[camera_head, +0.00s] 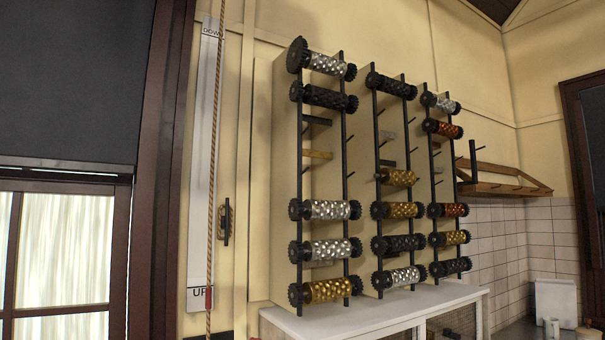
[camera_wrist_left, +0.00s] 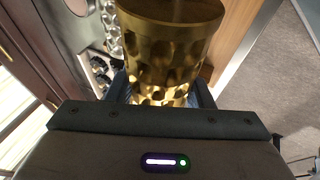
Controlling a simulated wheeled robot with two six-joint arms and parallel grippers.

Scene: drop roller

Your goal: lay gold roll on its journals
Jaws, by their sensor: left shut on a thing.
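In the left wrist view, a gold roll (camera_wrist_left: 168,45) with a dimpled surface and a smooth end stands between the fingers of my left gripper (camera_wrist_left: 162,92), which is shut on it. The roll's lower part is hidden between the fingers. No gripper shows in the head view. There, a rack of three upright columns (camera_head: 282,165) carries rolls across dark rails with journals. Gold rolls lie in the left column (camera_head: 327,290), in the middle column (camera_head: 404,210) and in the right column (camera_head: 454,238). Another gold roll (camera_head: 399,177), without large gears, sits higher in the middle column.
Silver, black and copper rolls fill other places. Bare pegs and gaps show mid-height in the columns. The rack stands on a white cabinet (camera_head: 375,314). A rope (camera_head: 215,150) hangs at the left by an UP/DOWN board (camera_head: 201,200). A wooden shelf (camera_head: 505,188) is at right.

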